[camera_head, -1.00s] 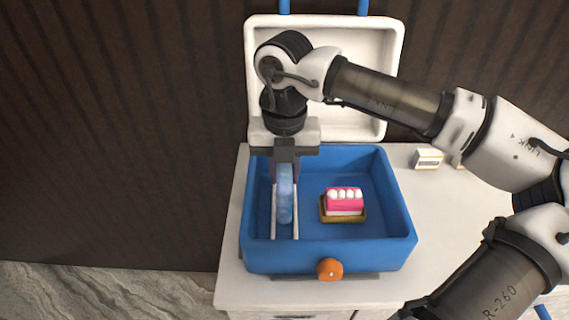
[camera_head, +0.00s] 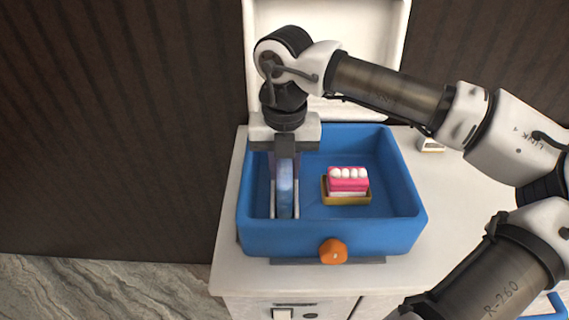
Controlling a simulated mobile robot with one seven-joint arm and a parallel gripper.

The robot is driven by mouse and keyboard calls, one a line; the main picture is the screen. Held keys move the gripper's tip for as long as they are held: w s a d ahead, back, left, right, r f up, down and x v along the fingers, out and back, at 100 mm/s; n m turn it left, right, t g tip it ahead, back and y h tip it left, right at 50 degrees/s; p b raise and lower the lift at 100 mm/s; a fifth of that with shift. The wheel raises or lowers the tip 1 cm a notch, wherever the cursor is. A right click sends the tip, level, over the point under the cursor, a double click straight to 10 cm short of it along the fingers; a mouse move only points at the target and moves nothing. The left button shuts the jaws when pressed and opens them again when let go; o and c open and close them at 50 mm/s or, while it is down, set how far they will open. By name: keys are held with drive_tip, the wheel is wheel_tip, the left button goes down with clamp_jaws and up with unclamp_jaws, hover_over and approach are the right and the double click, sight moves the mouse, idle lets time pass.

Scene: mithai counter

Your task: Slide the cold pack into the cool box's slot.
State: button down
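The blue cool box (camera_head: 330,238) stands open on the white counter, its lid raised behind. Inside at its left, two pale upright rails form the slot (camera_head: 273,205). The cold pack (camera_head: 285,190), a translucent light-blue slab, stands upright between the rails. My gripper (camera_head: 285,160) points straight down over the box's left part and is shut on the pack's top. The pack's lower end is level with the rails' near ends in the picture. Whether it touches the slot floor I cannot tell.
A pink block with white balls on top (camera_head: 348,181) sits in a small tan tray (camera_head: 346,201) right of the slot. An orange knob (camera_head: 333,251) is on the box front. A small white box (camera_head: 431,145) stands behind right. The counter's right part is clear.

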drive_tip(key=c, duration=1.1)
unclamp_jaws()
drive_tip(key=shift+r, duration=0.1)
wheel_tip(320, 180, up, 14)
drive_tip(key=shift+f+b, duration=0.15)
drive_tip(key=shift+b, duration=0.2)
